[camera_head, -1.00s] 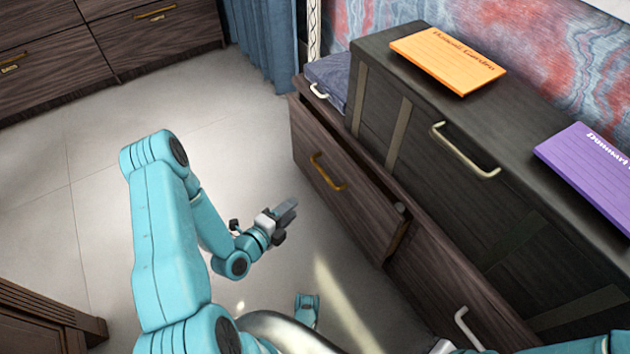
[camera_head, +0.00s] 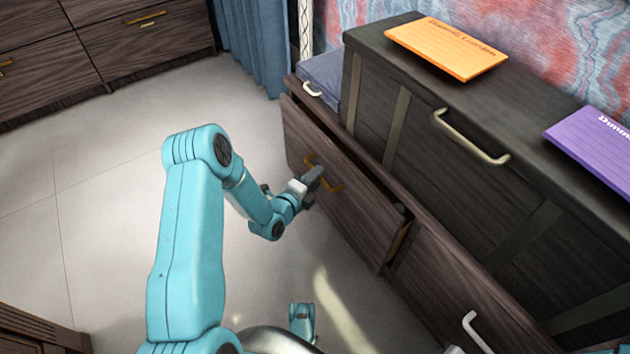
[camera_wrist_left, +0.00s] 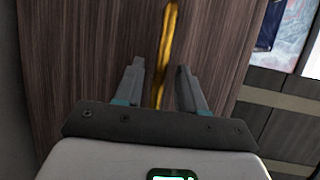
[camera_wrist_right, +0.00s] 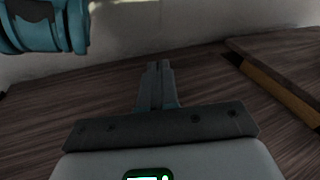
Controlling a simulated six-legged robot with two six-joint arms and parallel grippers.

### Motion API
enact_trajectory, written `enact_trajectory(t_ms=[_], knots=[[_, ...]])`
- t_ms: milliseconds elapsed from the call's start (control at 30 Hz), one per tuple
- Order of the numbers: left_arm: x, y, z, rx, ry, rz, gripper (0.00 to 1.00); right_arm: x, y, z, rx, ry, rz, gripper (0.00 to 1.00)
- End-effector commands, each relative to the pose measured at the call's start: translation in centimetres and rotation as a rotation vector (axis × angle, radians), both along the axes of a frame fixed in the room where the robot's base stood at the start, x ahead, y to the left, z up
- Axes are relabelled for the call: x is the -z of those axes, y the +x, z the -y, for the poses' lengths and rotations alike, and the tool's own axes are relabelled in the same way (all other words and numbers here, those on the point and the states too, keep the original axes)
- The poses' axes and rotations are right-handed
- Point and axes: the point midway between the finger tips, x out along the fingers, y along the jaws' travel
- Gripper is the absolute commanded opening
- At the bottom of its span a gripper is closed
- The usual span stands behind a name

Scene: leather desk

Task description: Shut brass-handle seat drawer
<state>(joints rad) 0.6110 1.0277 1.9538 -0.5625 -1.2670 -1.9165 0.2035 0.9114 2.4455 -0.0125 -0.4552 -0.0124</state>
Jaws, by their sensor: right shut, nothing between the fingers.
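The brass-handle seat drawer (camera_head: 345,222), dark wood, stands pulled out from the bench in the head view, with a gap behind its front. Its brass handle (camera_head: 334,187) is partly hidden by my left gripper (camera_head: 314,178). In the left wrist view the fingers of my left gripper (camera_wrist_left: 158,75) are apart, and the brass handle (camera_wrist_left: 167,45) runs between them, in front of the wood. I cannot tell whether they touch it. My right gripper (camera_wrist_right: 160,70) is shut and empty over dark wood in the right wrist view.
A neighbouring drawer with a pale handle (camera_head: 476,330) is at the lower right. A dark chest (camera_head: 425,140) stands on the bench, carrying an orange pad (camera_head: 445,48) and a purple pad (camera_head: 600,150). The floor (camera_head: 110,190) left of the drawer is clear.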

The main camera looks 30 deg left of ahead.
Motion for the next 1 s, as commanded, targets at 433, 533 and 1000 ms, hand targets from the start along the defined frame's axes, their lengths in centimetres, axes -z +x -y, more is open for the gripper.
enact_trajectory(t_ms=[433, 533, 1000], knots=[[0.1, 0.4, 0.0, -0.001, -0.001, -0.001, 0.04, 0.1, 0.1, 0.0, 0.001, -0.001, 0.005, 0.00], [0.1, 0.4, 0.0, -0.001, -0.001, -0.001, 0.00, 0.1, 0.1, 0.0, 0.001, -0.001, 0.005, 0.00], [0.1, 3.9, 1.5, 0.001, 0.001, 0.001, 0.00, 0.1, 0.1, 0.0, 0.001, -0.001, 0.005, 0.00]])
